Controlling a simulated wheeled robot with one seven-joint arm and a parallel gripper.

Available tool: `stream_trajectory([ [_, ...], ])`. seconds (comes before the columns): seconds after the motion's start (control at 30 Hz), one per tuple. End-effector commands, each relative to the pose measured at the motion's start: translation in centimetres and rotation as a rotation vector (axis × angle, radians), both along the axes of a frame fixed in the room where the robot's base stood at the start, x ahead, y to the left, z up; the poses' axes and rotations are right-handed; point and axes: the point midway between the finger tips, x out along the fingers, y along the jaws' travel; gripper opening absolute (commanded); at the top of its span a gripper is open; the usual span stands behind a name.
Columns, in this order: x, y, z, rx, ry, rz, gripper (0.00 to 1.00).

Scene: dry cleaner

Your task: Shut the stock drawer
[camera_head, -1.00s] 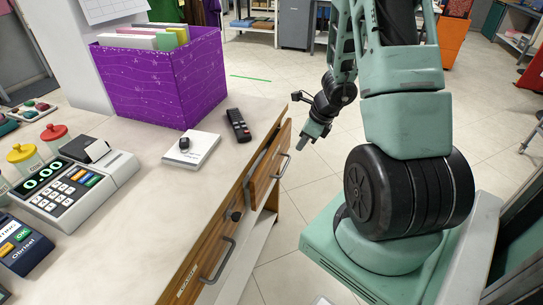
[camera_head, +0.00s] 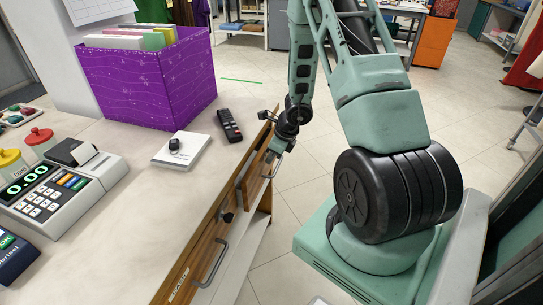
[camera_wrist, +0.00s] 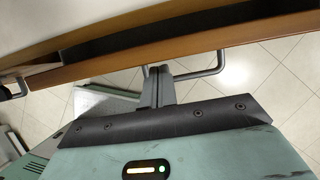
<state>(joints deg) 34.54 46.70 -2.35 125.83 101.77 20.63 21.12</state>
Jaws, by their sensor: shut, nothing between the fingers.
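The stock drawer (camera_head: 254,170) has a wooden front and stands partly open at the far end of the counter's side. In the wrist view, a dark gap shows behind its wooden front (camera_wrist: 122,65). Its grey bar handle (camera_wrist: 213,71) faces my gripper. My gripper (camera_head: 271,155) is shut and empty at the drawer front. In the wrist view, the gripper's fingertips (camera_wrist: 158,72) are at the handle, near its left end. I cannot tell whether they touch the handle or the front.
A nearer drawer (camera_head: 200,262) in the same counter looks closed. The countertop (camera_head: 130,215) bears a purple box (camera_head: 150,85), a remote (camera_head: 229,125), a white pad (camera_head: 180,150) and a cash register (camera_head: 60,190). The tiled floor (camera_head: 300,175) beside the drawer is clear.

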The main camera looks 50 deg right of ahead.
Motion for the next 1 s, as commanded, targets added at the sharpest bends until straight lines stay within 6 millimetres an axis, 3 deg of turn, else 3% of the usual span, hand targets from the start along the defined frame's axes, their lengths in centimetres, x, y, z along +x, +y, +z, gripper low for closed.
stream_trajectory([
  [0.17, 0.2, 0.1, 0.0, 0.000, 0.000, 0.001, 0.00],
  [0.43, 3.6, 1.5, 0.1, 0.001, -0.001, 0.002, 0.00],
  [1.0, 3.7, 1.0, 0.1, 0.002, -0.006, 0.005, 0.00],
])
